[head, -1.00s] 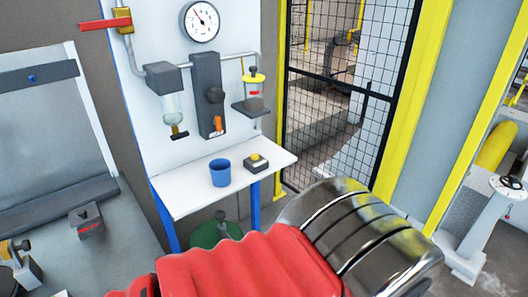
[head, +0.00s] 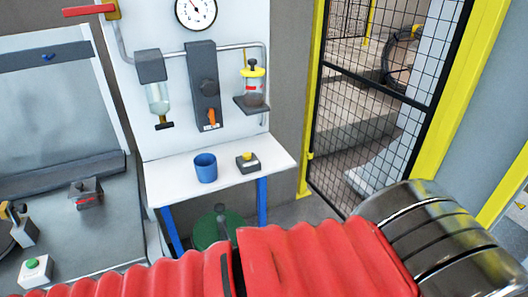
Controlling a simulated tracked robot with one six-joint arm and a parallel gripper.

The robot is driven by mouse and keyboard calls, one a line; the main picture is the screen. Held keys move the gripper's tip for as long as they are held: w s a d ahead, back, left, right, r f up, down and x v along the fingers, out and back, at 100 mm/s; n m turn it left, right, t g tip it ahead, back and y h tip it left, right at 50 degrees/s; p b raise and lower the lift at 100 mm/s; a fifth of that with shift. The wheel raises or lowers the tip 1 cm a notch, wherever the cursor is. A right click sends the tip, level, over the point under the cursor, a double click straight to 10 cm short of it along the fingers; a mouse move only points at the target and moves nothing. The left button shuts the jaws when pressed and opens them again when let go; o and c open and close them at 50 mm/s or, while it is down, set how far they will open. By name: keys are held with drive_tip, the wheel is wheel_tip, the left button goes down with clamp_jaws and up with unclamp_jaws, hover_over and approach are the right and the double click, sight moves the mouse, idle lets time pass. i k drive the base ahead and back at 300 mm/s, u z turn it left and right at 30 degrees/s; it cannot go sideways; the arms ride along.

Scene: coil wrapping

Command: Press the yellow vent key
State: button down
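A small dark box with a yellow button (head: 248,157), which looks like the yellow vent key, sits on a white shelf (head: 272,173) below a wall panel. The button looks raised and nothing touches it. A blue cup (head: 205,168) stands just left of the box. My arm with its red ribbed cover crosses the bottom of the head view, with a shiny metal section at the lower right. My gripper's fingers are not in view, so its state is hidden.
Above the shelf hang a gauge (head: 196,11), a clear filter bowl (head: 158,97), a dark unit with an orange lever (head: 211,117) and a yellow-topped bowl (head: 253,88). A mesh fence (head: 365,110) stands right. A green-button box (head: 35,270) sits lower left.

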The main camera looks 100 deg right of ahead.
sight(246, 156)
drive_tip(key=z, duration=0.05)
drive_tip(key=k, duration=1.35)
drive_tip(key=z, duration=0.6)
drive_tip(key=i, duration=1)
drive_tip(key=u, duration=0.65)
